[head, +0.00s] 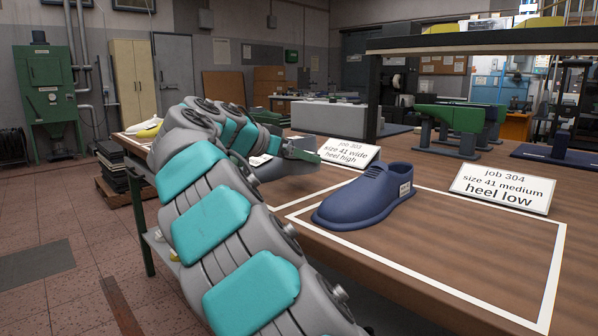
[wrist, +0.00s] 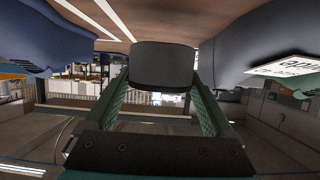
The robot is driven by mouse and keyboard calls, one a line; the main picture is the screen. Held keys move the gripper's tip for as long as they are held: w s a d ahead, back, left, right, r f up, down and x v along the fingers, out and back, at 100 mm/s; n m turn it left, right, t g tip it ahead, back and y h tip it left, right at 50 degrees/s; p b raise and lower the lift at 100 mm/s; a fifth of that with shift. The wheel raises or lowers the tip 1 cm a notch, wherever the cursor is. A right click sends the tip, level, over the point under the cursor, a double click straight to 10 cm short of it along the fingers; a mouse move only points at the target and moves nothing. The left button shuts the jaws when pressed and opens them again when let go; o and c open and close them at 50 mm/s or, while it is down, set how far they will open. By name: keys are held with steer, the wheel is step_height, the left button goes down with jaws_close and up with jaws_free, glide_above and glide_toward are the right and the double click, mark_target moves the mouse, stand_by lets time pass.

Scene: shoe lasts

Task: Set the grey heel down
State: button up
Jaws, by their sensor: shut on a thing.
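My gripper (wrist: 161,90) is shut on the grey heel (wrist: 162,63), a dark rounded block between its two green fingers in the wrist view. In the head view my gripper (head: 298,150) is at the table's middle, beyond the blue shoe (head: 365,198) and over the grey shoe (head: 290,167), which is partly hidden by my arm. The heel is hard to make out there. In the wrist view the heel has the blue shoe (wrist: 45,40) to its left and the grey shoe (wrist: 245,40) to its right. I cannot tell whether the heel touches anything.
A card for job 303, "size 41 wide, heel high" (head: 347,152), stands behind the grey shoe. A card for job 304, "size 41 medium, heel low" (head: 502,189), stands right of the blue shoe. A dark shelf post (head: 372,98) rises behind.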

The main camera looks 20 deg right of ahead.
mark_target(299, 169)
steer(key=shift+f, duration=1.85)
steer(key=shift+f, duration=0.1)
steer(key=o, duration=1.2)
steer(key=shift+c, duration=0.2)
steer(key=shift+r, duration=0.2)
steer(key=b+v, duration=0.1)
steer(key=v, duration=1.1)
steer(key=shift+a+f, duration=0.1)
steer(key=shift+f, duration=0.05)
